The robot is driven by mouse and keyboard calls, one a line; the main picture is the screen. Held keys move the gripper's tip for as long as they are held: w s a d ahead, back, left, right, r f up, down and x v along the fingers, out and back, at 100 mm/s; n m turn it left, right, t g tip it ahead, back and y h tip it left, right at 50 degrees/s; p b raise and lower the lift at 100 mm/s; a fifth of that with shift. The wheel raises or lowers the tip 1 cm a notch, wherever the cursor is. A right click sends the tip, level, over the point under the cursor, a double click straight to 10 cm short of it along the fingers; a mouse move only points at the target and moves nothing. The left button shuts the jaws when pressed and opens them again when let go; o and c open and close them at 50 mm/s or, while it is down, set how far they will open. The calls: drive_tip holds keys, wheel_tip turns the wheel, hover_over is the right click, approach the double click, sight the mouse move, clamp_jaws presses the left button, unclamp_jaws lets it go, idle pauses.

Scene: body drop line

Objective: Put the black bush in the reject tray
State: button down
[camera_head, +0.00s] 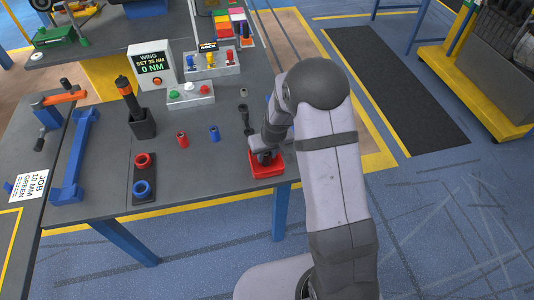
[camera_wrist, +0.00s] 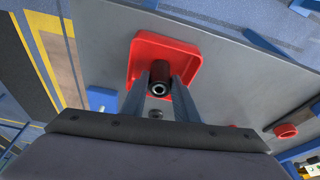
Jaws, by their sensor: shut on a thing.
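The black bush (camera_wrist: 159,79) is a short dark tube with a lighter ring at its near end, in the wrist view. It is between the two fingers of my gripper (camera_wrist: 159,92), which are shut on it. The red reject tray (camera_wrist: 187,60) lies just beyond the bush, which shows against the tray floor. I cannot tell whether the bush touches the floor. In the head view my gripper (camera_head: 264,153) is over the red tray (camera_head: 276,171) at the bench's front edge. There the fingers and wrist largely hide the bush.
A red bush (camera_head: 182,140) and a blue bush (camera_head: 214,134) stand left of the tray. A black holder with red and blue rings (camera_head: 143,188) lies further left. Dark upright parts (camera_head: 245,116) stand behind the tray. The grey bench (camera_head: 205,180) is clear between.

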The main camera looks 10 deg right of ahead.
drive_tip(key=shift+f, duration=0.3)
drive_tip(key=c, duration=1.4)
unclamp_jaws()
drive_tip(key=shift+v, duration=0.75)
drive_tip(key=b+v, duration=0.2)
drive_tip(key=v, duration=0.9)
drive_tip(key=s+g, duration=0.1)
drive_tip(key=s, duration=0.6)
drive_tip(key=s+m+g, duration=0.1)
drive_tip(key=s, duration=0.7)
drive_tip(key=s+g, duration=0.1)
drive_tip(key=s, duration=0.6)
drive_tip(key=shift+s+d+f, duration=0.25)
drive_tip(key=shift+f, duration=0.05)
